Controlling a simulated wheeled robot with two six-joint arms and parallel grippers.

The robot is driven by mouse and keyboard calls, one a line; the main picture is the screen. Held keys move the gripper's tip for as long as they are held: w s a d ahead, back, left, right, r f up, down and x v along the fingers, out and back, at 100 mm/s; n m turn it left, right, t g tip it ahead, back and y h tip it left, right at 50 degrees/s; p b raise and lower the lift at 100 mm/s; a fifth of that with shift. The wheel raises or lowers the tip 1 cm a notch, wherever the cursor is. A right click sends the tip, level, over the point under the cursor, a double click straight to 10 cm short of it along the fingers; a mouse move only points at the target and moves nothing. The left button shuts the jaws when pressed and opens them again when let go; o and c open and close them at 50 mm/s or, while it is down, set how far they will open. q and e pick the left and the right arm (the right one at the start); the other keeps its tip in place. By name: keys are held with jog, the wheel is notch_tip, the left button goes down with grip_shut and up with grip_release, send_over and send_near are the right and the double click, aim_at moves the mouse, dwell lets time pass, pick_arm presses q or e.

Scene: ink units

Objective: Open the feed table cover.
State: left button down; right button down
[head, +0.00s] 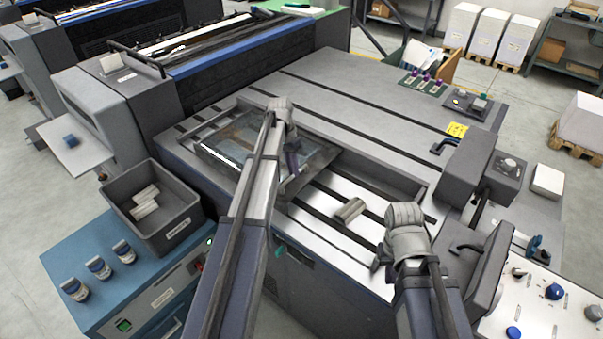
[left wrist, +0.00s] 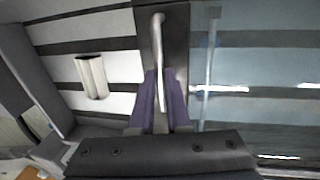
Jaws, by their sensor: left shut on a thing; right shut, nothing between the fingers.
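The feed table cover (head: 228,146) is a see-through panel in a dark frame, lying over the left part of the striped feed table (head: 322,233). It fills the right side of the left wrist view (left wrist: 262,100). Its pale bar handle (left wrist: 158,35) runs along the dark frame edge. My left gripper (head: 292,166) is shut on this handle, with its purple fingers (left wrist: 160,80) on either side of the bar. My right gripper (head: 380,263) is shut and empty above the front of the feed table, to the right of the cover. Whether the cover is slightly raised I cannot tell.
A small metallic cylinder (head: 349,209) lies on the bare strips right of the cover. A dark unit with handles (head: 467,168) stands at the right. A grey bin (head: 160,224) with pale rolls sits on a blue cabinet (head: 105,290) at the left.

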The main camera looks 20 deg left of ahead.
pick_arm(q)
jog(key=shift+a, duration=0.15)
jog(key=c, duration=0.9)
grip_release()
jog(key=shift+r, duration=0.15)
jog(key=r+p, duration=0.2)
jog(key=a+r+p, duration=0.1)
jog(key=r+p, duration=0.4)
jog(key=shift+w+a+r+p, duration=0.2)
jog(key=shift+w+p, duration=0.1)
jog(key=shift+p, duration=0.05)
